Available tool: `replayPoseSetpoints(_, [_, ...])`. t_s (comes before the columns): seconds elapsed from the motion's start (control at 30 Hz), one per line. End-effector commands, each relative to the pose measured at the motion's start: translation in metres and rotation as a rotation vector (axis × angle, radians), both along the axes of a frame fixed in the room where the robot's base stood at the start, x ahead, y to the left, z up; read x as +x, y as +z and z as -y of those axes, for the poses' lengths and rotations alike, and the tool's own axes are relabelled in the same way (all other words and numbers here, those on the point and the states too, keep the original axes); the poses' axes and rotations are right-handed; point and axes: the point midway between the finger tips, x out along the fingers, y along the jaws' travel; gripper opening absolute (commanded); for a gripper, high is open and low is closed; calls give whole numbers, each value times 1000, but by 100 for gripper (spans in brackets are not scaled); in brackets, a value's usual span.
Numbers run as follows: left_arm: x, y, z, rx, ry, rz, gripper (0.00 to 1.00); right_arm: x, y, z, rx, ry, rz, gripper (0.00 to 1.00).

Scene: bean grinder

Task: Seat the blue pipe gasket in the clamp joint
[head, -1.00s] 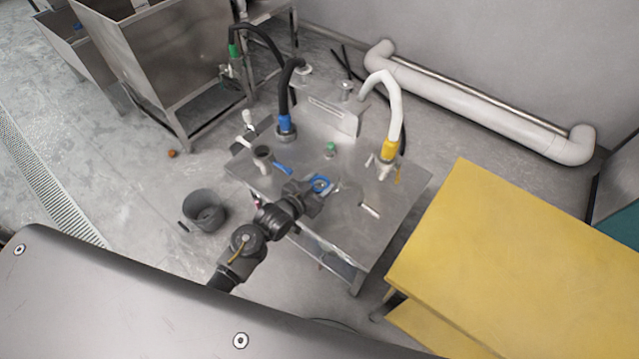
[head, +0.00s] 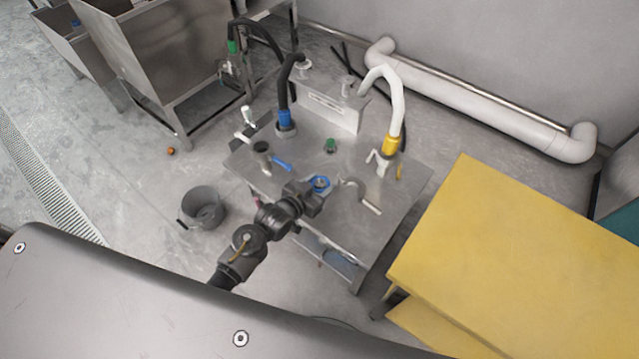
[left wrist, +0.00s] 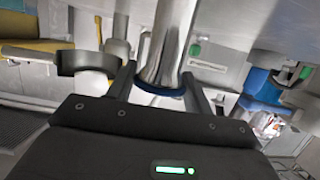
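The blue pipe gasket (head: 320,183) is a small ring at the tips of my left gripper (head: 314,195), over the steel table. In the left wrist view the gasket (left wrist: 158,92) spans the gap between the two fingers (left wrist: 158,82), at the lower end of a shiny steel pipe (left wrist: 170,45). I cannot tell whether the gasket touches the pipe. The clamp (head: 355,186), a grey open ring with a pale handle, is just right of the gasket. The clamp (left wrist: 88,62) also shows left of the fingers in the left wrist view. My right gripper is not in view.
The steel table (head: 350,242) carries a blue-collared black hose (head: 285,115), a yellow-collared white hose (head: 392,120), a blue-handled valve (head: 265,155) and a small green part (head: 330,146). A yellow table (head: 530,240) stands right. A grey bucket (head: 203,208) is on the floor.

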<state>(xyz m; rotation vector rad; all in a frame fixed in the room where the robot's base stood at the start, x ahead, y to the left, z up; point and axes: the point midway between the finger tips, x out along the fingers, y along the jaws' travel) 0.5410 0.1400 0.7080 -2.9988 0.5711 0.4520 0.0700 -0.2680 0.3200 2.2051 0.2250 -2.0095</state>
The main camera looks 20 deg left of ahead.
Motion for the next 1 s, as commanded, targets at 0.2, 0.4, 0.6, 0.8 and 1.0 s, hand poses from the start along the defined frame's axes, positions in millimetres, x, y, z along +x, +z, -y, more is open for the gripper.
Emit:
replayPoseSetpoints(0.2, [0,1,0,0,0,0,73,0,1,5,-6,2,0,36])
replayPoseSetpoints(0.4, [0,1,0,0,0,0,73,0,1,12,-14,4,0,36])
replayPoseSetpoints(0.6, [-16,5,-7,1,1,-2,73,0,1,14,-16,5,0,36])
replayPoseSetpoints(0.8, [-52,17,-21,3,-1,-1,73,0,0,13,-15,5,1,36])
replayPoseSetpoints(1.0, [-82,27,-33,1,0,-1,73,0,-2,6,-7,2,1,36])
